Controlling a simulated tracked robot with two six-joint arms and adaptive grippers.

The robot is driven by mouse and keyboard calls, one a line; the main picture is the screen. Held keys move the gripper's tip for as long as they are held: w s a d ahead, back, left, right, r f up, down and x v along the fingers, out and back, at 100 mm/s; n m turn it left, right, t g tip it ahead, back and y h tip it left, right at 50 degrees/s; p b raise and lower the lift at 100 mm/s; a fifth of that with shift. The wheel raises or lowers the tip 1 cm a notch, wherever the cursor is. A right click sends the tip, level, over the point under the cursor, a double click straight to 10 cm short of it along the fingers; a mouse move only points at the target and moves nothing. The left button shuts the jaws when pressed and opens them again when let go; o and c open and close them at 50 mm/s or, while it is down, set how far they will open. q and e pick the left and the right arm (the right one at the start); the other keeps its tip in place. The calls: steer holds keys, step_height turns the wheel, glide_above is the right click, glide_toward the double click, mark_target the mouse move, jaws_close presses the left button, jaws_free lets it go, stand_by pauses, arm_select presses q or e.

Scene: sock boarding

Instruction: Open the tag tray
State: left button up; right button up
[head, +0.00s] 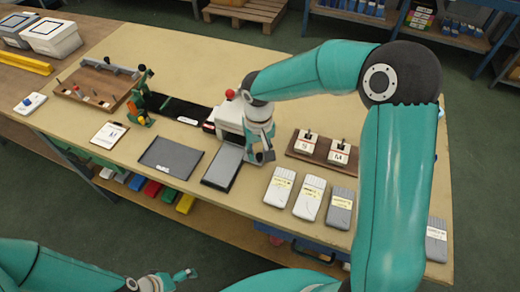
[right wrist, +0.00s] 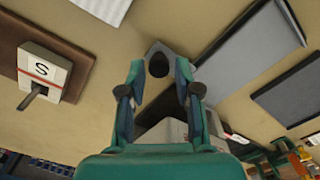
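My right gripper (head: 262,157) points down over the table, just right of a grey flat tray (head: 224,166) in front of a white machine. In the right wrist view my right gripper (right wrist: 160,72) is open, with a dark round knob (right wrist: 158,65) on a small grey plate showing between its fingertips. There is a gap on both sides of the knob. I take the knob's plate as the tag tray's front, but cannot tell for sure; the gripper hides it in the head view. My left gripper (head: 184,274) hangs low, off the table's front; its finger opening is unclear.
The white machine (head: 230,118) with a red ball stands behind the gripper. A wooden rack with two marked blocks (head: 322,151) stands to the right. Packed socks (head: 309,198) lie along the front edge. A dark mat (head: 170,158) lies left. The back of the table is clear.

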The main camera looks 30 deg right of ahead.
steer(key=shift+r, duration=0.1)
step_height(320, 180, up, 12)
stand_by(0.5)
stand_by(0.4)
